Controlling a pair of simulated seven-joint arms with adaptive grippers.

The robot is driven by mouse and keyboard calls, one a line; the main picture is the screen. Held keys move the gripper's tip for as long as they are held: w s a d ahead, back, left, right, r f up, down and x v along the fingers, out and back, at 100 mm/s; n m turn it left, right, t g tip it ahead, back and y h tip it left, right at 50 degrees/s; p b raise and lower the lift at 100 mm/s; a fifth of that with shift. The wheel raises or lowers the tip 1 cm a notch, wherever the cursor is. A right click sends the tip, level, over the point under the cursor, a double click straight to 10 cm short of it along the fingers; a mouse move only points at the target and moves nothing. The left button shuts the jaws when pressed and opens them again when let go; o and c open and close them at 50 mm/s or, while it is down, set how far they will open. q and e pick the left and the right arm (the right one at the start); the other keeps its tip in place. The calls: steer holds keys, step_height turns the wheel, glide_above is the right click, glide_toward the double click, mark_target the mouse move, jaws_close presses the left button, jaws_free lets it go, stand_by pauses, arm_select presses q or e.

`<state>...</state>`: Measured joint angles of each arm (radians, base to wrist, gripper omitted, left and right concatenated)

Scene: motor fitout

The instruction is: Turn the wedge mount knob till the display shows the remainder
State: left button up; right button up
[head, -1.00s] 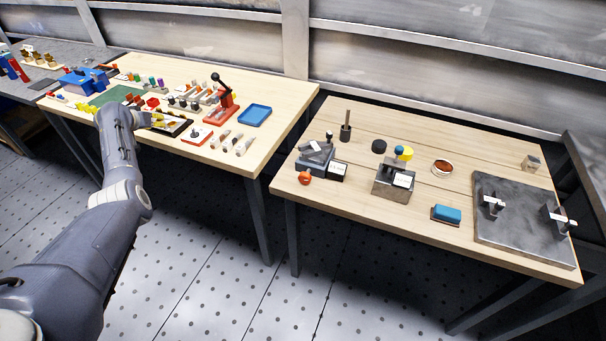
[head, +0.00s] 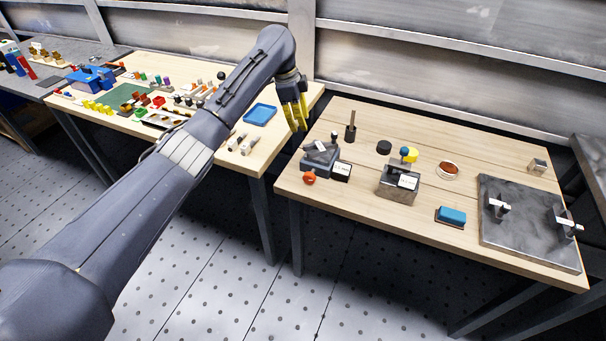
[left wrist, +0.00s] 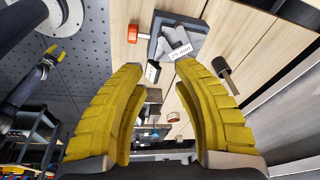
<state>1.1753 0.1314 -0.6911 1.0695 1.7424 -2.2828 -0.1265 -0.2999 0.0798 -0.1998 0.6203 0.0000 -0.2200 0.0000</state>
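The wedge mount (head: 320,157) is a grey sloped block with a white label near the left edge of the right-hand table. Its red-orange knob (head: 309,178) is at its front; both the mount (left wrist: 165,30) and knob (left wrist: 132,33) show in the left wrist view. A dark display box (head: 341,171) with a white face sits beside the mount; its reading is too small to tell. My left gripper (head: 298,122) is above the gap between the tables, apart from the mount. Its yellow fingers (left wrist: 160,72) are open and empty. My right gripper (left wrist: 55,54) shows small in the left wrist view.
A dark upright post (head: 350,133) stands behind the mount. A grey block with blue and yellow tops (head: 395,188), a blue block (head: 451,215) and a grey plate (head: 520,240) lie to the right. The left table (head: 258,160) holds many small parts and a blue tray (head: 260,114).

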mark_target(310, 174)
arm_select(q)
steer(key=s+d+m+y, duration=0.2)
steer(key=s+d+m, duration=0.2)
steer(key=s, duration=0.1)
steer(key=shift+g, duration=0.4)
steer(key=f, duration=1.7)
steer(key=shift+a+f, duration=0.25)
steer(key=shift+f, duration=0.1)
jaws_close()
